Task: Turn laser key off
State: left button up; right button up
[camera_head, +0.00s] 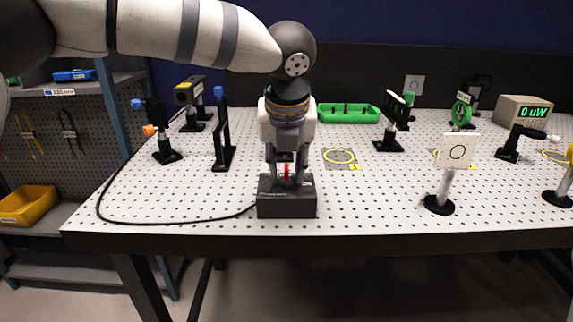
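A dark grey box (287,204) with a black cable stands at the front edge of the perforated optical table. A small red part (286,172), which looks like the key, shows on top of it. My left gripper (286,176) points straight down over the box, with one finger on each side of the red part. The fingers look apart; whether they touch the red part cannot be told. A laser-like housing (189,91) stands on a post at the back left. My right gripper is not in view.
The white optical table (370,205) holds several posts and mounts, a white target card (457,152), a green tray (348,113) and a meter reading 0 uW (524,111). Shelves with a yellow bin (27,205) stand at left. The cable (150,222) runs along the table's front left.

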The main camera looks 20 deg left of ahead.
pick_arm(q)
jog(key=v, duration=1.2)
jog(key=shift+d, duration=0.1)
